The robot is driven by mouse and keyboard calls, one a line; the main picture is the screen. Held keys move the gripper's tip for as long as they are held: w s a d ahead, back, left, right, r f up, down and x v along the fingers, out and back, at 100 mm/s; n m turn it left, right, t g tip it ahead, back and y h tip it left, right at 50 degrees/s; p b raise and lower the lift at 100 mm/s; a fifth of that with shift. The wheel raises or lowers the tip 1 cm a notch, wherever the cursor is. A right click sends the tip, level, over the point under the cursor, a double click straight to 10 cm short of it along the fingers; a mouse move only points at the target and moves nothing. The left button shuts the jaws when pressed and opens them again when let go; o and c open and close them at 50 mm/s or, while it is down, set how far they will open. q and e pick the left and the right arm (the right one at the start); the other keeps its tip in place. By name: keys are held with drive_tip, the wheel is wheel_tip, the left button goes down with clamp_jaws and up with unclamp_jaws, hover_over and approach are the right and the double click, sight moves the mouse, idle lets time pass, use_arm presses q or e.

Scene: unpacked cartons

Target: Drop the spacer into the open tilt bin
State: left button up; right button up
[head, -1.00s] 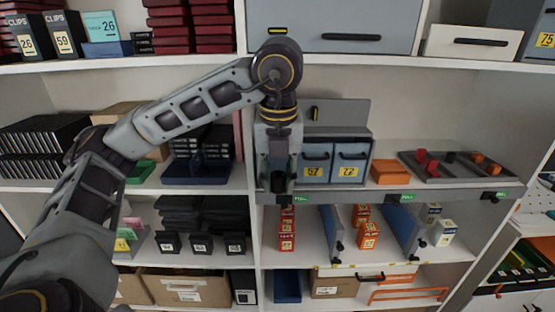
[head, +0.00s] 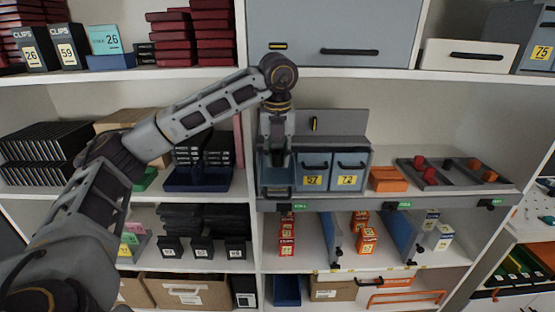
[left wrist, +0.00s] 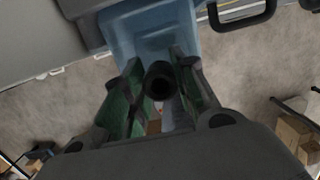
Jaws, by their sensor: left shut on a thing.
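My left gripper (head: 277,160) points down over the open tilt bin (head: 276,190), a blue bin at the left end of the bin row. It is shut on the spacer, a dark round piece with a hole that shows in the left wrist view (left wrist: 160,80) between the green finger pads. The bin also shows there (left wrist: 150,25), behind and below the spacer. The spacer is still held; its depth relative to the bin rim is hard to tell. My right gripper is out of view.
Two shut bins marked 57 (head: 313,173) and 72 (head: 350,173) stand right of the open bin. A grey panel (head: 340,122) rises behind them. An orange box (head: 388,179) and a grey tray of small parts (head: 450,172) are further right. The upper shelf (head: 370,74) is close above.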

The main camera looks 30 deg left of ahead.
sight(278, 165)
use_arm(q)
drive_tip(key=shift+w+a, duration=0.3)
drive_tip(key=shift+w, duration=0.3)
drive_tip(key=shift+f, duration=0.1)
drive_tip(key=shift+f+p, duration=0.75)
drive_tip(key=shift+f, duration=0.85)
drive_tip(key=shift+f+b, duration=0.65)
drive_tip(key=shift+f, duration=0.05)
drive_tip(key=o, duration=0.8)
drive_tip(key=shift+c, duration=0.2)
drive_tip(key=shift+r, duration=0.3)
